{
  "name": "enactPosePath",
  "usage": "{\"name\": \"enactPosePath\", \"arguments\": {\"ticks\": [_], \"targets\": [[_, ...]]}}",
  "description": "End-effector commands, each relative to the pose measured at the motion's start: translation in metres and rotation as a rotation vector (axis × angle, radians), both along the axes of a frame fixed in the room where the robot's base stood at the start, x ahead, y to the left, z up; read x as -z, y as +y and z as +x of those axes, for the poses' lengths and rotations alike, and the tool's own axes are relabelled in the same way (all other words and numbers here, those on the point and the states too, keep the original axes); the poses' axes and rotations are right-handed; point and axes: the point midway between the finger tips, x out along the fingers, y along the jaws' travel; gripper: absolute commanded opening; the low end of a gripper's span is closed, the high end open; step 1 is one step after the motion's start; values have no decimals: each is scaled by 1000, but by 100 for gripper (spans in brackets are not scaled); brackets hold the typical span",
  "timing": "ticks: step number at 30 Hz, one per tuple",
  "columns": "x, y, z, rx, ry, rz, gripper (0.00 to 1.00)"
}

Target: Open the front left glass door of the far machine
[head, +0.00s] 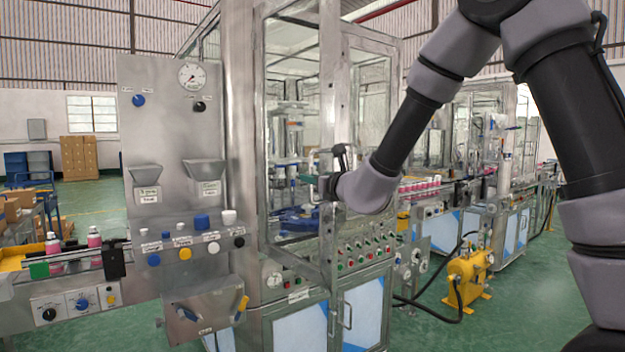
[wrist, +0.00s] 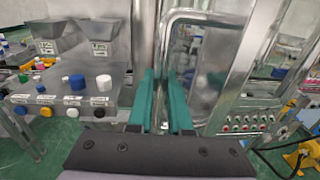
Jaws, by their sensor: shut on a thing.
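The glass door (head: 293,110) is a tall metal-framed pane on the front left of the machine with the button panel. Its lower right corner hangs in front of that panel, so it looks swung partly outward. My gripper (head: 322,182) is at the door's right edge, about mid-height. In the wrist view, the teal fingers of my gripper (wrist: 163,82) are on either side of a curved metal bar (wrist: 166,45), apparently the door handle, and are shut on it. In the head view the grip itself is mostly hidden by my wrist.
A steel panel with hoppers and knobs (head: 180,130) stands just left of the door. The button panel (head: 362,250) sits below, above cabinet doors. A yellow pump (head: 468,275) with black hoses stands on the green floor at right. A conveyor with pink bottles runs behind.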

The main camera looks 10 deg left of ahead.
Motion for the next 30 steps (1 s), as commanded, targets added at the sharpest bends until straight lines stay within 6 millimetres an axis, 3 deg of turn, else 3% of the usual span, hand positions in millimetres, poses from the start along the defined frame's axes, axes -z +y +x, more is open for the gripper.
{"name": "enactPosePath", "arguments": {"ticks": [1, 2, 4, 17, 30], "targets": [[-3, 1, 1, 0, -4, 4, 0], [-3, 1, 1, 0, -5, 5, 21], [-3, 1, 1, 0, -4, 4, 47], [-1, -5, -6, 1, -1, 2, 47], [-1, -55, -70, 1, -3, 3, 47]]}}
